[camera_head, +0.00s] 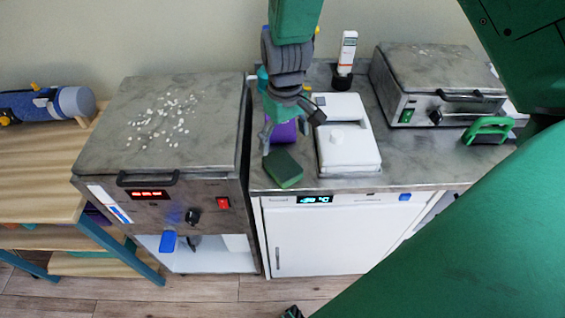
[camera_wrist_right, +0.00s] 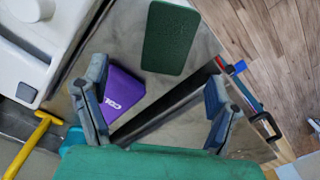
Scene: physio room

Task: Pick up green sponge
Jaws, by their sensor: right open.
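The green sponge (camera_head: 283,168) lies flat on the grey stone-look counter (camera_head: 232,192), near its front edge and just left of the white lidded unit. In the right wrist view the sponge (camera_wrist_right: 172,38) shows whole, dark green and speckled, beyond the fingertips. My right gripper (camera_head: 287,127) hangs over the counter from above, behind the sponge in the head view. In the wrist view its two fingers (camera_wrist_right: 155,82) are spread wide, with nothing held. The sponge is not between them. I see no left gripper.
A purple pack (camera_wrist_right: 122,92) lies between the fingers in the wrist view, close behind the sponge. The white lidded unit (camera_head: 347,155) stands right of the sponge. A gap separates the counter from the stone-topped appliance (camera_head: 100,150) at left. A green-handled item (camera_head: 488,130) lies at right.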

